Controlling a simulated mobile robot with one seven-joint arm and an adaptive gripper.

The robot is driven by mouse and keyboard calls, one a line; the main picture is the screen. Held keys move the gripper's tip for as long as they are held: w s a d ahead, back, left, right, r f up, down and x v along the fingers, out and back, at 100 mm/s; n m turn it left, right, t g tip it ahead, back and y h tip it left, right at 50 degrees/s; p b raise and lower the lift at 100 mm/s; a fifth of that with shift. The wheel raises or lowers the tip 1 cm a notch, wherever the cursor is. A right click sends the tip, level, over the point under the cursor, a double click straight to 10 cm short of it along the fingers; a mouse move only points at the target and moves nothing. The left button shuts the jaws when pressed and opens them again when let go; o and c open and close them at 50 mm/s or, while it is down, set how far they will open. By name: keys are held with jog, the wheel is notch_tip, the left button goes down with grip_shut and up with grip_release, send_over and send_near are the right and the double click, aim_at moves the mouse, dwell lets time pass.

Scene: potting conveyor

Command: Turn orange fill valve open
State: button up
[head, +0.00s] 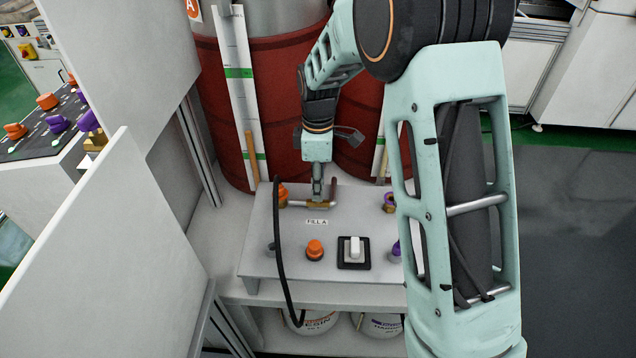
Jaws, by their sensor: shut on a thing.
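The fill valve (319,204) shows in the head view as a brass body in a short metal pipe, on the grey panel above the "FILL A" label. My gripper (317,194) points down over this brass body, with its fingers together at the top of the valve. It is shut on the valve's handle, which the fingers hide, so its colour and angle cannot be told. An orange knob (281,191) on a brass fitting sits at the left end of the same pipe.
The grey panel (262,247) carries an orange button (315,249) and a white rocker switch (354,248). A black hose (277,250) hangs across its left side. Red drums (219,110) stand behind. White cabinet panels (95,240) close off the left. My arm hides the panel's right end.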

jog(key=shift+m, duration=0.3)
jog(key=m, duration=0.3)
jog(key=shift+m, duration=0.3)
jog(key=m, duration=0.4)
jog(key=shift+m, duration=0.3)
jog(key=m, duration=0.8)
jog(key=shift+m+p, duration=0.4)
jog(key=o, duration=1.2)
jog(key=shift+c, duration=0.2)
